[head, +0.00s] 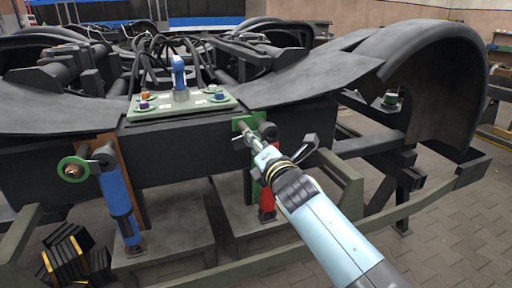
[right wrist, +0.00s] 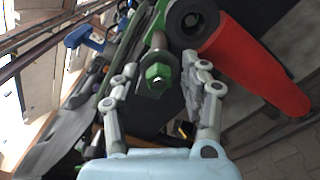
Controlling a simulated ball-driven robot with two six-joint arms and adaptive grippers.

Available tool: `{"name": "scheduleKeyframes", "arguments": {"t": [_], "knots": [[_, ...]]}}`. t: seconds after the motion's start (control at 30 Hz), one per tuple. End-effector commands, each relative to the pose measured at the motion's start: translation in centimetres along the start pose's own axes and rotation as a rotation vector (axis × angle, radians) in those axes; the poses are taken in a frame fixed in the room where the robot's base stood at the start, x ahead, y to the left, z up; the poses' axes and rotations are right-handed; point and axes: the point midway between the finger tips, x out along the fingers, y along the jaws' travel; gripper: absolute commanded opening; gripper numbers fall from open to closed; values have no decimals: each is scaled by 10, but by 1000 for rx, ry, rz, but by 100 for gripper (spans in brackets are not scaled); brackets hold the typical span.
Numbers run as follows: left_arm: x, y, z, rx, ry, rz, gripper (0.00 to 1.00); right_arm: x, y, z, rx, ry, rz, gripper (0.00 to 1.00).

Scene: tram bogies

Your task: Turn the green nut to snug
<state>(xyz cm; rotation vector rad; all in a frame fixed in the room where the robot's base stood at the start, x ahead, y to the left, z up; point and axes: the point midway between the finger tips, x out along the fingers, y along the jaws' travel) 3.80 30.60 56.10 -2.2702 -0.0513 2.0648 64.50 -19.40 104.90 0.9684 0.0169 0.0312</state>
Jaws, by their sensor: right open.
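The green nut (right wrist: 158,78) sits on a threaded stud in the right wrist view, its end face toward my wrist. My right gripper (head: 247,137) is at the green bracket (head: 238,122) on the front beam of the bogie frame. In the right wrist view its fingers (right wrist: 158,66) are open, one on each side of the nut, with a visible gap on both sides. My left gripper is not in view.
A red damper (right wrist: 262,68) with a dark round end lies close to the right finger. A green plate (head: 150,111) with coloured nuts and a blue-handled item (head: 179,73) is on the beam. A blue damper (head: 117,203) hangs at left. A curved guard (head: 440,75) stands at right.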

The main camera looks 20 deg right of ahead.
Motion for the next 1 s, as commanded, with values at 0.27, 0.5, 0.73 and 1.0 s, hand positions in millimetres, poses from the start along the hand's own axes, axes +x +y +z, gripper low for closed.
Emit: {"name": "scheduleKeyframes", "arguments": {"t": [0.27,0.5,0.73,1.0], "knots": [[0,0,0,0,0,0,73,1,0,0,0,0,0,43],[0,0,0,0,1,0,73,1,0,0,0,0,0,11],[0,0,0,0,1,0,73,1,0,0,1,0,0,0],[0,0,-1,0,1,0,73,1,0,0,54,0,-1,0]]}}
